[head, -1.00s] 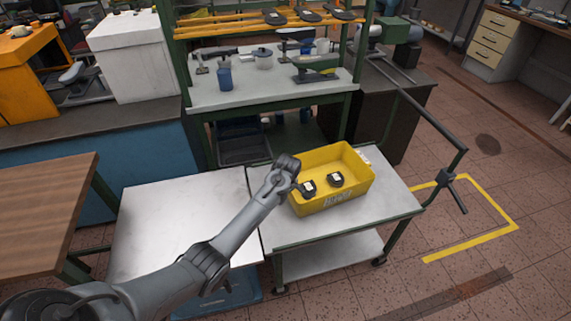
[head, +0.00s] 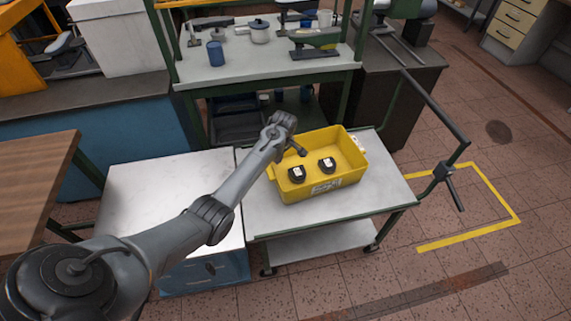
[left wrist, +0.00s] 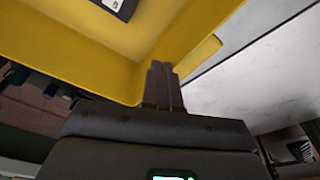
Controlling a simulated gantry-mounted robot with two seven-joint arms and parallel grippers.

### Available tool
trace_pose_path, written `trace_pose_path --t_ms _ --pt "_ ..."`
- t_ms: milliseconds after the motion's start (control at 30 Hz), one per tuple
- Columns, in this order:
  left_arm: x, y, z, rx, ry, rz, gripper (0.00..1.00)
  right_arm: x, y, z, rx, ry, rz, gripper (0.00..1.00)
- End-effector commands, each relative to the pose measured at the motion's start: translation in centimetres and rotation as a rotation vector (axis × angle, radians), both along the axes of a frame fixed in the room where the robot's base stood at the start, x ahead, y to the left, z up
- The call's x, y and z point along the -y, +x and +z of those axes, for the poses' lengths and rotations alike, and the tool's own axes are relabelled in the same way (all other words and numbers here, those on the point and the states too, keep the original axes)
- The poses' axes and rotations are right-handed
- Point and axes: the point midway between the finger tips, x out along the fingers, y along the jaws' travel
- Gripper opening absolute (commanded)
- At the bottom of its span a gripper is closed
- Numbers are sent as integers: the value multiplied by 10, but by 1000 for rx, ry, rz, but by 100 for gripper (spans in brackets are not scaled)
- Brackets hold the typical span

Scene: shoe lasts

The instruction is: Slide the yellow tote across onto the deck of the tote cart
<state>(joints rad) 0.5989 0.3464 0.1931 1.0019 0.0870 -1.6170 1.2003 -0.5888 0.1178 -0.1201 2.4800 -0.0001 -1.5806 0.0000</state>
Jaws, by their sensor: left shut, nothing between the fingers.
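The yellow tote (head: 325,187) sits upright on the grey deck of the tote cart (head: 385,186), with deck showing in front of it and to its right. Two black pieces with white labels lie inside the tote. My left gripper (head: 301,152) is shut and empty at the tote's left back side, with its fingertips near the rim. In the left wrist view the closed fingers (left wrist: 164,82) overlap the tote's yellow wall (left wrist: 85,62); I cannot tell if they touch it. My right gripper is out of view.
A metal-topped bench (head: 165,190) with blue drawers stands close against the cart's left side. A green-framed shelf bench (head: 265,75) with tools stands behind. The cart's handle (head: 440,110) rises at the right. Floor with yellow tape (head: 480,235) is clear to the right.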

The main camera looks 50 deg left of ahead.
Motion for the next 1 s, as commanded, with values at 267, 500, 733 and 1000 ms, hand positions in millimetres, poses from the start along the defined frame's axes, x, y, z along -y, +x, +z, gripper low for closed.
trace_pose_path --t_ms 267,500,733,1000 --pt "-48 -3 -1 0 1 2 0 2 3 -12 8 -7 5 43" --pt "-57 -4 -10 -1 -1 -1 0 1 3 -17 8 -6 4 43" --pt "-57 -5 -18 -3 -1 -1 0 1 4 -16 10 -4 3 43" --pt "-56 -6 -21 -7 -3 -2 0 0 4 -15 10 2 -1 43"
